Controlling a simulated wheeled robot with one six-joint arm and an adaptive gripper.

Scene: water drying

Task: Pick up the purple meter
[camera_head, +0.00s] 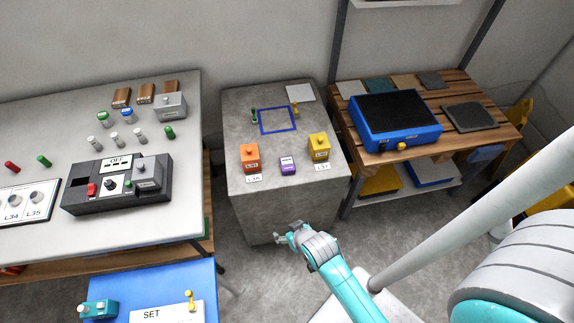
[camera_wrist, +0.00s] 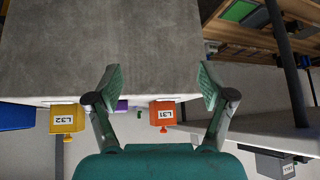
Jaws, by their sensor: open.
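The purple meter (camera_head: 288,166) stands on the front part of the grey concrete block (camera_head: 245,205), between an orange box and a yellow box. In the wrist view only a small piece of the purple meter (camera_wrist: 122,105) shows beside my left finger, past the block's edge. My gripper (camera_head: 290,231) is in front of the block, lower than its top and apart from the meter. In the wrist view my gripper (camera_wrist: 161,82) has its two fingers spread wide with nothing between them.
The orange box (camera_head: 250,157) is left of the meter and the yellow box (camera_head: 319,147) right of it, with labels in front. A blue square outline (camera_head: 277,120) lies behind them. A table with a black control box (camera_head: 117,185) stands left, a wooden bench with a blue device (camera_head: 395,120) right.

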